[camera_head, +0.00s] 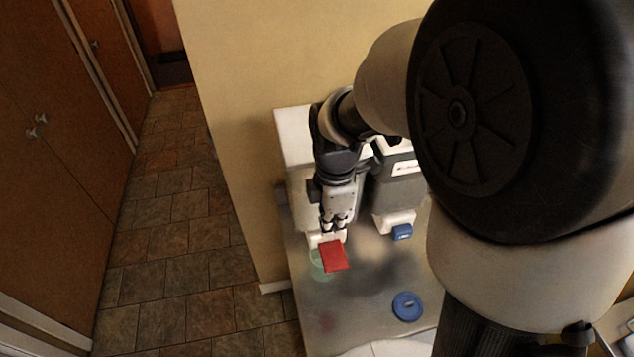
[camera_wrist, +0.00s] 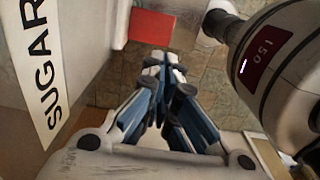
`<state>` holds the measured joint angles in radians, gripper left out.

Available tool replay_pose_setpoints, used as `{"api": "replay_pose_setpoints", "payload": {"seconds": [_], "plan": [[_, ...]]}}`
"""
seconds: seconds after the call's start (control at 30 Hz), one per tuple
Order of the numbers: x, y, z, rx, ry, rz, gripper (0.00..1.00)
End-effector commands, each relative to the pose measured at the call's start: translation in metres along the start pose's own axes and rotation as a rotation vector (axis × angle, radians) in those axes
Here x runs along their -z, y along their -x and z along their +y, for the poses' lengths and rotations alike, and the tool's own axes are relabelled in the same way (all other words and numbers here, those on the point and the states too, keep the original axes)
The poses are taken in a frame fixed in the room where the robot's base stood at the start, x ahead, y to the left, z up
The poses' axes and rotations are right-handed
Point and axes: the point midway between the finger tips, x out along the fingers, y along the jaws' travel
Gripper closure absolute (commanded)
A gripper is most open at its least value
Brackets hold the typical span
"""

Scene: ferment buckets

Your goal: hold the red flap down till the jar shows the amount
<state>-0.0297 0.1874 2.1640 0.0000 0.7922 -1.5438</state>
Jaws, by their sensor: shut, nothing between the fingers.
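The red flap (camera_head: 334,256) sticks out at the foot of the white bucket (camera_head: 293,122). In the wrist view the red flap (camera_wrist: 151,25) is at the top, near the bucket's SUGAR label (camera_wrist: 40,70). A pale green, see-through jar (camera_head: 317,263) shows partly under and left of the flap; the flap hides the rest and I can read no amount on it. My gripper (camera_head: 333,228) is shut and empty, fingers pointing toward the flap, just behind it. In the wrist view my fingertips (camera_wrist: 163,62) appear close to the flap; I cannot tell whether they touch it.
A grey bucket (camera_head: 396,188) with a blue flap (camera_head: 402,232) stands to the right. A blue disc (camera_head: 407,306) lies on the pale counter (camera_head: 355,315). The wall (camera_head: 235,125) stands left of the buckets. The tiled floor (camera_head: 170,240) beyond is clear.

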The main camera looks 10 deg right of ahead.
Motion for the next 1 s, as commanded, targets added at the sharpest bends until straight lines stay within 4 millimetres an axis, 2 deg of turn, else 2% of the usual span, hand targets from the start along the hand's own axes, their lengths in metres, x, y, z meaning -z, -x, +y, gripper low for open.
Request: {"api": "replay_pose_setpoints", "payload": {"seconds": [0.27,0.43,0.8,1.0], "plan": [[0.000,-0.001,0.000,-0.001,-0.001,0.000,1.00],[0.000,-0.014,-0.001,0.002,-0.002,0.000,1.00],[0.000,-0.090,-0.001,0.005,-0.003,0.000,1.00],[0.000,-0.123,-0.001,0.003,-0.003,0.000,1.00]]}}
